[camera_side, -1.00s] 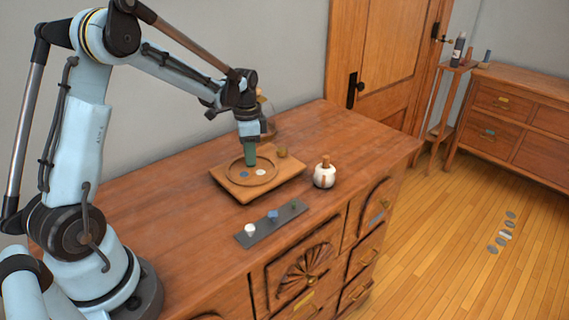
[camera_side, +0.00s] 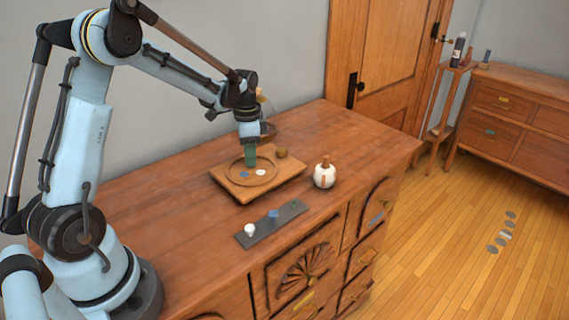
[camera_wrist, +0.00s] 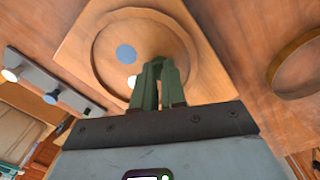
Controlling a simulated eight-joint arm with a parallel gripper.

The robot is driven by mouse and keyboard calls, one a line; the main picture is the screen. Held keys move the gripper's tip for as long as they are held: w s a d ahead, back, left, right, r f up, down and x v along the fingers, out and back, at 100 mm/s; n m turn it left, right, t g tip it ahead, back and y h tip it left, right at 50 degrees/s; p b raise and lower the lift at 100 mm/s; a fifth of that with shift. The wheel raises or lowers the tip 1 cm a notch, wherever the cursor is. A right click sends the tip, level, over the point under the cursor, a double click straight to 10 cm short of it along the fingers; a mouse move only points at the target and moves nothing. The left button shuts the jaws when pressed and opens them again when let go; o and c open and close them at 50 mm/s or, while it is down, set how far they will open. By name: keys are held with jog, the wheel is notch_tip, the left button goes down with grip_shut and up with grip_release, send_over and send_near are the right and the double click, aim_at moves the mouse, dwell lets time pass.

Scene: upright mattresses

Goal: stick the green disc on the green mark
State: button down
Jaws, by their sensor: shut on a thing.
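My gripper (camera_side: 250,160) has green fingers and is down at the round recess of a wooden tray (camera_side: 222,181). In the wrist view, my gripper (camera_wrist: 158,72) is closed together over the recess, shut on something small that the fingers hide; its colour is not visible. A blue disc (camera_wrist: 126,54) and a white disc (camera_wrist: 131,82) lie in the recess beside the fingers. No green disc shows apart from the fingers. A teal-green patch (camera_side: 488,133) is on a drawer of the far cabinet; I cannot tell if it is the green mark.
A small brown-gold knob (camera_side: 282,153) is at the tray's back corner. The cabinet top's left is clear.

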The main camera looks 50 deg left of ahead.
jog(key=shift+f, duration=0.3)
dwell(0.4)
jog(key=c, duration=1.5)
grip_release()
jog(key=shift+r, duration=1.55)
jog(key=o, duration=0.6)
